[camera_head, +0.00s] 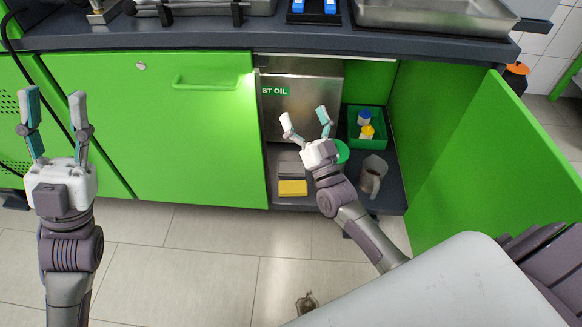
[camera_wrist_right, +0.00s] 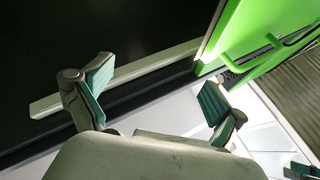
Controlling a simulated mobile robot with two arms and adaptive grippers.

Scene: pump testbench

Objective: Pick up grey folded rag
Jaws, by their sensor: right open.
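A flat grey item (camera_head: 288,168) that looks like the folded rag lies on the floor of the open cabinet in the head view, just behind a yellow block (camera_head: 292,188). My right gripper (camera_head: 306,118) is open and empty at the cabinet opening, to the right of the grey item in the picture. In the right wrist view its two fingers (camera_wrist_right: 155,76) stand apart with nothing between them, and the rag does not show there. My left gripper (camera_head: 54,96) is open and empty in front of the closed green door at the left.
The cabinet holds a metal oil container (camera_head: 305,105), a green crate (camera_head: 379,142) with small bottles, and a grey jug (camera_head: 372,176). A round green object is partly hidden behind my right gripper. The open green door (camera_head: 490,150) bounds the right side; the dark countertop (camera_head: 290,39) lies above.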

